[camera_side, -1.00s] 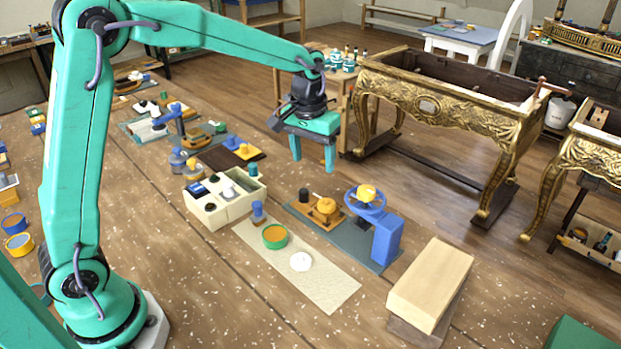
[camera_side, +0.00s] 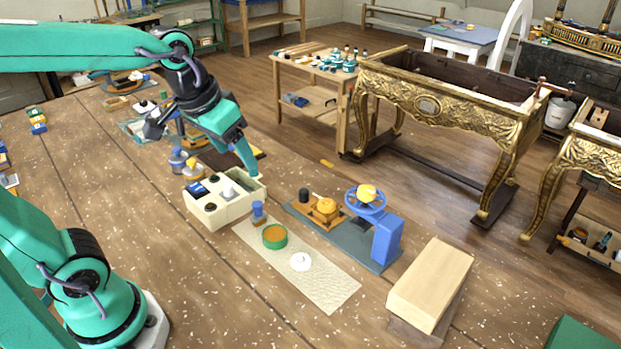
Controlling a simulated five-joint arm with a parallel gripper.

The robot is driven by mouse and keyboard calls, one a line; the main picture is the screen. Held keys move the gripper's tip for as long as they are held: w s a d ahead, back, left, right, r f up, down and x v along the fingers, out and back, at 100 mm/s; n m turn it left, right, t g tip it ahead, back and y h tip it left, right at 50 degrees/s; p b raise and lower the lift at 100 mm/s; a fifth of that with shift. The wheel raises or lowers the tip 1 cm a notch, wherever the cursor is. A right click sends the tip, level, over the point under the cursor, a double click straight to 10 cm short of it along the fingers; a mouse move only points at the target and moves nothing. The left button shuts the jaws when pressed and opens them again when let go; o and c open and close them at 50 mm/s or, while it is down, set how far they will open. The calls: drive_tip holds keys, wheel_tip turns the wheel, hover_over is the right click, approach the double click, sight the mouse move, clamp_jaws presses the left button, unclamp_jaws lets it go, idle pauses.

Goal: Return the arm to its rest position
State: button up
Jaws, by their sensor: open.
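My gripper (camera_side: 247,163) hangs from the wrist in the upper left, tilted down to the right. It is open, and nothing shows between its teal fingers; one finger partly covers the other. Its fingertips appear over or just behind the cream divided box (camera_side: 225,212), and I cannot tell the exact gap. My upper limb runs in from the left edge, and my base stands at the lower left.
On the bench, a pale mat (camera_side: 327,284) holds a green-rimmed bowl (camera_side: 275,237) and a white lump (camera_side: 301,262). A blue stand with a wheel (camera_side: 386,240) and a wooden block (camera_side: 431,283) are to the right. A gilt console (camera_side: 440,110) stands beyond.

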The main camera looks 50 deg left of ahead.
drive_tip(key=s+f+t, duration=0.1)
drive_tip(key=s, duration=0.6)
drive_tip(key=shift+a+f+m, duration=0.25)
drive_tip(key=shift+m, duration=0.15)
